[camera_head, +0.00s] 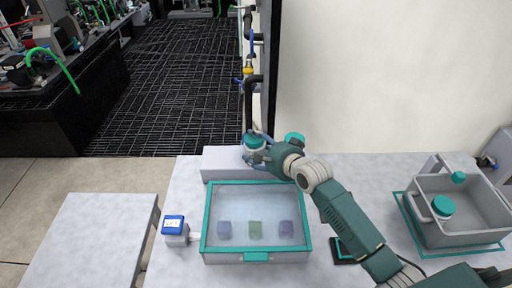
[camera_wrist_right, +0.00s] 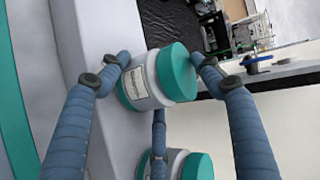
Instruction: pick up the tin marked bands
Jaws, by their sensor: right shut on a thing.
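My right gripper (camera_head: 257,152) is shut on a white tin with a teal lid (camera_head: 254,141), over the low white block (camera_head: 220,160) behind the glass-topped box. In the right wrist view the fingers close around this tin (camera_wrist_right: 147,86); its pale label is too small to read. I cannot tell whether the tin touches the block. A second teal-lidded tin (camera_head: 295,137) stands to its right, partly hidden by my wrist; it also shows at the bottom of the wrist view (camera_wrist_right: 177,166). My left gripper is not in view.
A teal-framed clear-lidded box (camera_head: 256,257) with small coloured blocks inside is in front. A blue-topped device (camera_head: 174,228) stands at its left. A grey tote (camera_head: 468,232) at the right holds teal-lidded containers. A bare table (camera_head: 95,240) is at the left.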

